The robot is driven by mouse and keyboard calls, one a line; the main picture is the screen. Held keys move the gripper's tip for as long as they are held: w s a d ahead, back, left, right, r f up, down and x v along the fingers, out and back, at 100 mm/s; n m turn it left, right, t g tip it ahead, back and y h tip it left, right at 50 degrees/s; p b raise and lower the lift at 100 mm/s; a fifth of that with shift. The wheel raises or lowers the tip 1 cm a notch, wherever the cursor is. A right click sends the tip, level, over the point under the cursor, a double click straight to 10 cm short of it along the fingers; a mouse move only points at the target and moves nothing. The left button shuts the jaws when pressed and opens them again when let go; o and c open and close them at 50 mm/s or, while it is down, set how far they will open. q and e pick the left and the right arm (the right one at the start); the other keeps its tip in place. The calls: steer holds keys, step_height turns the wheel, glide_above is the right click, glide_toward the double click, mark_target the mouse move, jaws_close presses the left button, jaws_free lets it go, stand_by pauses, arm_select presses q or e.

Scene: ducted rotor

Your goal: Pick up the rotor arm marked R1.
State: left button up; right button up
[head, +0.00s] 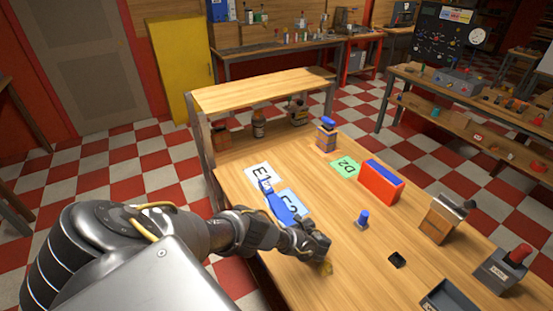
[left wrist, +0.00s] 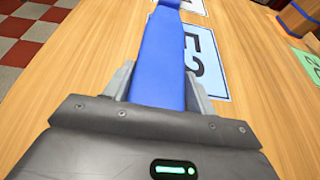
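A long blue rotor arm (head: 279,205) extends forward from my left gripper (head: 296,228), over the light blue card on the table. In the left wrist view the same blue rotor arm (left wrist: 162,55) runs away from between the two fingers of my left gripper (left wrist: 158,90). The fingers lie close against both its sides, so the gripper looks shut on it. No R1 mark is readable on it. My right gripper is not in view.
The wooden table (head: 235,180) bears a white E1 card (head: 258,172), a light blue card (head: 295,202), a green D2 card (head: 345,168), a red-and-blue block (head: 382,182), a small blue-topped part (head: 362,218) and a grey block with red knob (head: 507,266). A raised shelf (head: 262,90) stands at the back.

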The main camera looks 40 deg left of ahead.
arm_select(q)
steer(key=c, duration=0.6)
steer(key=shift+o, duration=0.2)
steer(key=shift+r, duration=0.1)
steer(key=shift+w+r+p, duration=0.1)
steer(key=shift+r+p, duration=0.25)
steer(key=shift+r, duration=0.25)
steer(key=r, duration=0.1)
steer(key=s+r+p, duration=0.1)
steer(key=a+r, duration=0.1)
steer(key=shift+s+a+r, duration=0.1)
steer(key=shift+s+r, duration=0.05)
steer(key=shift+r, duration=0.25)
steer(key=s+a+r+b, duration=0.2)
steer(key=s+a+r, duration=0.5)
steer(key=s+a, duration=0.1)
steer(key=shift+s+r, duration=0.4)
steer(key=shift+s, duration=0.35)
